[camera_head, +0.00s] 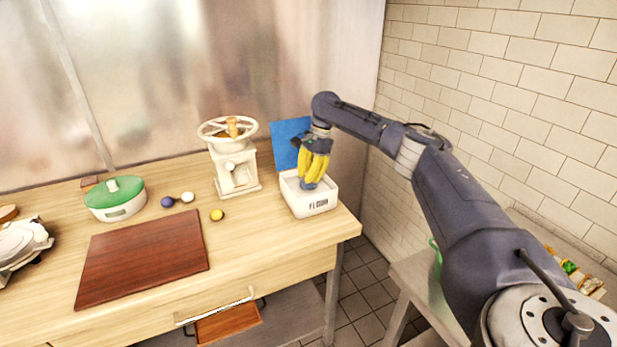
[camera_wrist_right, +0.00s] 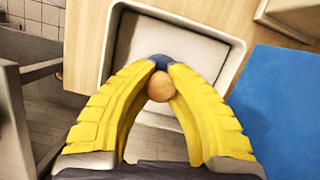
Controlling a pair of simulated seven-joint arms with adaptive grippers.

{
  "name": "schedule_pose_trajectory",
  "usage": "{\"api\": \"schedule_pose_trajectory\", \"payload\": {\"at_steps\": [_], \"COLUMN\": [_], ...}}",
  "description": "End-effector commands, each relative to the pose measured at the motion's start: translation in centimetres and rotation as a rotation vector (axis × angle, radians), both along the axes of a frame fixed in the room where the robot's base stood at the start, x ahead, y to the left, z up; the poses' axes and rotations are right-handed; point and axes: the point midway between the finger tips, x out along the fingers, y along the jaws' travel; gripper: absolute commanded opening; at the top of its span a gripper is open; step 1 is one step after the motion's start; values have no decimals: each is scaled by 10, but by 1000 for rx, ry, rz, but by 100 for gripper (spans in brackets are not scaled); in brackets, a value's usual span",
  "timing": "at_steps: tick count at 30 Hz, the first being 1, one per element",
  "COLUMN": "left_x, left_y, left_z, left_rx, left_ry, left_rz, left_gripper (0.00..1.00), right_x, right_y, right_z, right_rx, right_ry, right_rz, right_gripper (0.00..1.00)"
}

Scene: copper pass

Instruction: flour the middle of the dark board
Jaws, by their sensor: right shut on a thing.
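The dark red-brown board (camera_head: 145,258) lies flat on the wooden table at the left front, its top bare. The white flour bin (camera_head: 318,205), open and lettered, stands near the table's right end. My right gripper (camera_head: 311,178) points down into the bin. In the right wrist view its yellow fingers (camera_wrist_right: 160,85) are shut on a tool with a round wooden knob (camera_wrist_right: 160,87) and a blue part (camera_wrist_right: 158,61). The tool's lower end is hidden, so I cannot tell whether it touches the flour. My left gripper is not in view.
A white hand mill (camera_head: 237,172) stands left of the bin, a blue panel (camera_head: 287,143) behind it. A brick wall is at right.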

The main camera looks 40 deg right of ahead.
Motion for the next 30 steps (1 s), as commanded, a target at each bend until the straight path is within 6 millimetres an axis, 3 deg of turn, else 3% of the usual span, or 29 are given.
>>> {"api": "schedule_pose_trajectory", "payload": {"at_steps": [30], "left_x": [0], "left_y": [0], "left_z": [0], "left_rx": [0], "left_ry": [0], "left_rz": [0], "left_gripper": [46], "right_x": [0], "right_y": [0], "right_z": [-7], "right_rx": [0], "right_ry": [0], "right_rz": [0], "right_gripper": [0]}}
